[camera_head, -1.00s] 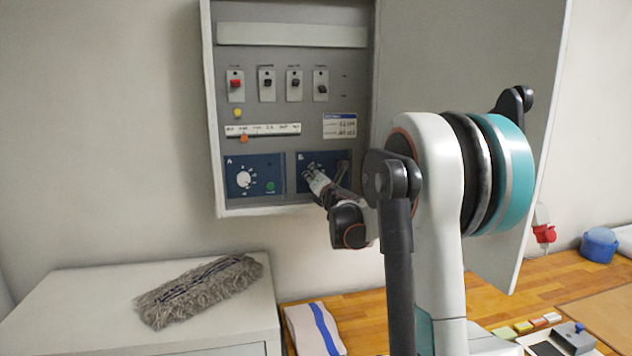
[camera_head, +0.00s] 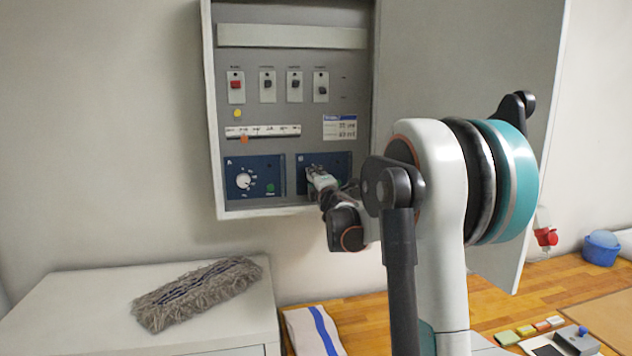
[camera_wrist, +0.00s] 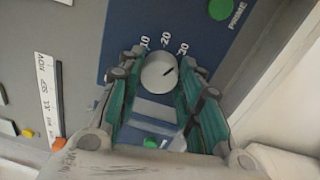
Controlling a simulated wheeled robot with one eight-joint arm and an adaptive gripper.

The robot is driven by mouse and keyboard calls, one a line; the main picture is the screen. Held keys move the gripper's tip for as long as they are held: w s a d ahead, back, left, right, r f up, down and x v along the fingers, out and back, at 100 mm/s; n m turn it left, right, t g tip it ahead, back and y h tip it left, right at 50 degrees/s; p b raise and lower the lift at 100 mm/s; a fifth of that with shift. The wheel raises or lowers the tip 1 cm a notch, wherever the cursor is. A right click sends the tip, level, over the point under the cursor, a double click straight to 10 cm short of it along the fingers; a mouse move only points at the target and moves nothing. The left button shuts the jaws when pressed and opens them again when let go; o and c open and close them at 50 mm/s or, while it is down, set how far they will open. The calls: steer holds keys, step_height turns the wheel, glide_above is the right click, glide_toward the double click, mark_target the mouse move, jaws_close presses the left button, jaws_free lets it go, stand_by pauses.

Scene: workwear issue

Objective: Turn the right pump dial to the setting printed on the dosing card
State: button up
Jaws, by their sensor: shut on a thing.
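The right pump panel B (camera_head: 342,160) is blue; my gripper (camera_head: 314,172) covers its dial in the head view. In the wrist view the round white dial (camera_wrist: 158,72) sits between the teal pads of my gripper (camera_wrist: 157,84), which is shut on it. A short dark mark on the dial points between the printed 20 and 30 sides. A 10 also shows; the rest of the scale is hidden. A white card with a blue header (camera_head: 340,127), apparently the dosing card, hangs above panel B; its print is too small to read surely.
Left pump panel A (camera_head: 263,187) has its own white dial (camera_head: 244,180) and a green button. Switches and a label strip (camera_head: 263,131) are above. The open cabinet door (camera_head: 455,60) stands to the right. A grey mop head (camera_head: 197,292) lies on the white cabinet below.

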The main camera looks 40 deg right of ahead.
steer(key=shift+m, duration=0.3)
steer(key=o, duration=1.1)
steer(key=shift+c, duration=0.2)
steer(key=shift+s, duration=0.1)
steer(key=v, duration=1.1)
steer(key=shift+s+a, duration=0.2)
steer(key=shift+s, duration=0.15)
steer(key=shift+a+f, duration=0.1)
